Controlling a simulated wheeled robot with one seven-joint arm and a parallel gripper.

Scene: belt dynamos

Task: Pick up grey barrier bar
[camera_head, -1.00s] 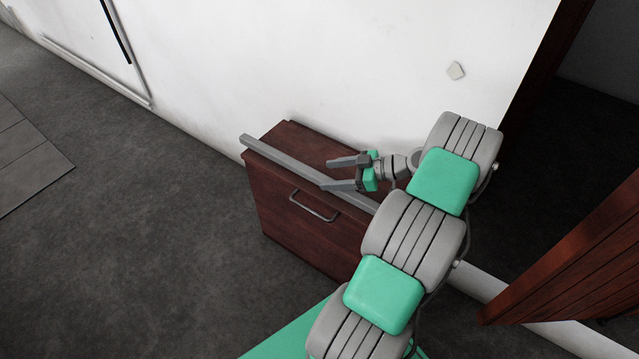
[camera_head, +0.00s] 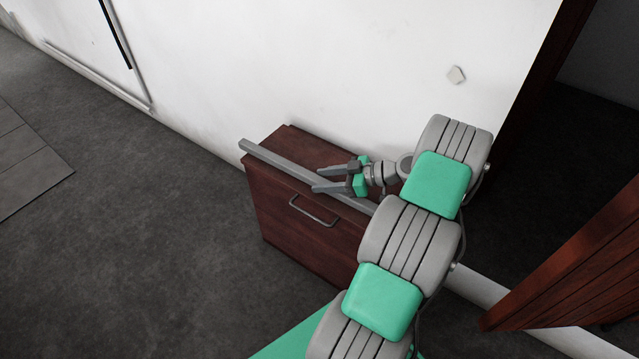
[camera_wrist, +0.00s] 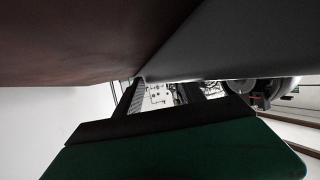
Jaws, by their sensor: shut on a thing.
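The grey barrier bar (camera_head: 275,159) is a long straight bar lying along the front top edge of a dark red-brown cabinet in the head view. Its left end sticks out past the cabinet's corner; its right end is hidden behind my arm. My gripper (camera_head: 318,178) is at the bar's middle, with its fingers pointing left across it, and it is shut on the bar. In the wrist view a broad grey surface (camera_wrist: 230,45), seemingly the bar, fills the upper right close to the fingers (camera_wrist: 165,95). The exact contact is hard to see.
The cabinet (camera_head: 285,225) has a metal handle (camera_head: 314,211) on its front and stands against a white wall (camera_head: 330,60). A reddish slatted wooden thing (camera_head: 570,265) stands at the right. Dark floor (camera_head: 150,240) is open at the left.

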